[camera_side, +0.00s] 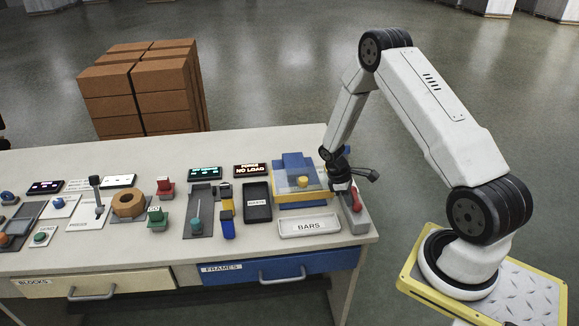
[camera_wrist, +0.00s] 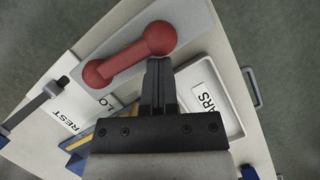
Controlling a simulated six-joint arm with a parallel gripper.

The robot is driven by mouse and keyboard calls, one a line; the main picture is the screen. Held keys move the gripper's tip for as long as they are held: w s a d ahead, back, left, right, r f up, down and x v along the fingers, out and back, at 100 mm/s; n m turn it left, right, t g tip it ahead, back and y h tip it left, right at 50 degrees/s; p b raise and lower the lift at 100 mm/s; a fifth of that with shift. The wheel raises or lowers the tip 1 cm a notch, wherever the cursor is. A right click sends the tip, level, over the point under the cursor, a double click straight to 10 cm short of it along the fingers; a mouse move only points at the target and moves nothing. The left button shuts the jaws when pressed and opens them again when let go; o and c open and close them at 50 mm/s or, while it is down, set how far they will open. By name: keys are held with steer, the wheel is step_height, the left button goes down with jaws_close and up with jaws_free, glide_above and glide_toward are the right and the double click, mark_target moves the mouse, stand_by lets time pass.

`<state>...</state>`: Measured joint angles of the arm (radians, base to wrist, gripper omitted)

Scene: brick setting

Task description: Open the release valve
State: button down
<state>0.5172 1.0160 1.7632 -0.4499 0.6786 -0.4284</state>
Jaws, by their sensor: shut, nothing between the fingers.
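A red lever with rounded ends (camera_wrist: 127,58) lies on a grey plate (camera_wrist: 185,22); it looks like the release valve's handle, but no label on it is readable. In the side view this red lever (camera_side: 356,200) is at the right end of the table. My gripper (camera_wrist: 158,62) is shut and empty. In the wrist view its fingertips are close beside the lever's larger end; I cannot tell whether they touch. In the side view my gripper (camera_side: 341,186) is low over the table's right end, just behind the lever and partly hiding its plate.
A white tray marked BARS (camera_side: 309,229) lies left of the lever. A yellow-edged fixture with blue blocks (camera_side: 297,172) stands behind the tray. A display (camera_side: 253,170) reads NO LOAD. Several controls crowd the table's left.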

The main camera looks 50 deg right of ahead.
stand_by(0.3)
steer(key=shift+w+a, duration=0.25)
steer(key=shift+w, duration=0.5)
steer(key=w, duration=0.2)
steer(key=shift+w+a, duration=0.3)
steer(key=shift+a, duration=0.1)
steer(key=v, duration=1)
steer(key=shift+s, duration=0.2)
steer(key=shift+r, duration=0.1)
